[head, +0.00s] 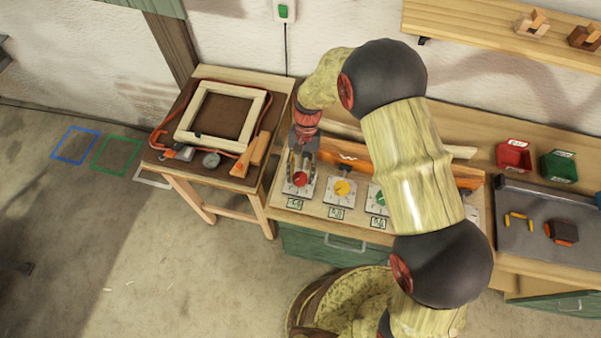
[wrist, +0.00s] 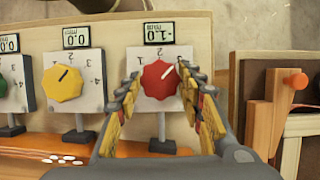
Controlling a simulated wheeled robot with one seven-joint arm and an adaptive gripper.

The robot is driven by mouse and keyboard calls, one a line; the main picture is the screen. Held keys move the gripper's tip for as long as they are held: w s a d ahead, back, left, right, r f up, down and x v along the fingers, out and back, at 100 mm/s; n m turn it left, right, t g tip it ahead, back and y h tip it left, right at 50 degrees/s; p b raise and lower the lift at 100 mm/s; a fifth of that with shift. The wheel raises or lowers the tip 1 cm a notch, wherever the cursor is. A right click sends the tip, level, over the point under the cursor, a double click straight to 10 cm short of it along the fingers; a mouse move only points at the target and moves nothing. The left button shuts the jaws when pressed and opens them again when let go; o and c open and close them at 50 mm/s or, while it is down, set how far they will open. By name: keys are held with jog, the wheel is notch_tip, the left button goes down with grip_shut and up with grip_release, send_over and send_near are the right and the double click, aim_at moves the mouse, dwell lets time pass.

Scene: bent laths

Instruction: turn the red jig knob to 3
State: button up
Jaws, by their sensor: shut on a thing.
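The red jig knob (head: 300,180) sits on a pale plate at the left end of a row of knobs on the bench. My gripper (head: 301,168) reaches down over it. In the wrist view the red knob (wrist: 159,80) is between the two fingers of my gripper (wrist: 162,88), which are shut on it. Its pale pointer line slants to the upper right in that view. A small display (wrist: 159,32) beside the plate seems to read -1.0. The scale figures near the fingers are partly hidden and too small to read surely.
A yellow knob (head: 343,188) and a green knob (head: 381,197) stand to the right with their own displays. A side table with a wooden frame (head: 222,112), clamp and tools stands close on the left. Red (head: 514,156) and green (head: 558,166) bins stand farther right.

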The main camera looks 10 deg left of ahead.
dwell(0.4)
jog(key=o, duration=1.1)
jog(key=shift+o, duration=0.2)
jog(key=v, duration=1.2)
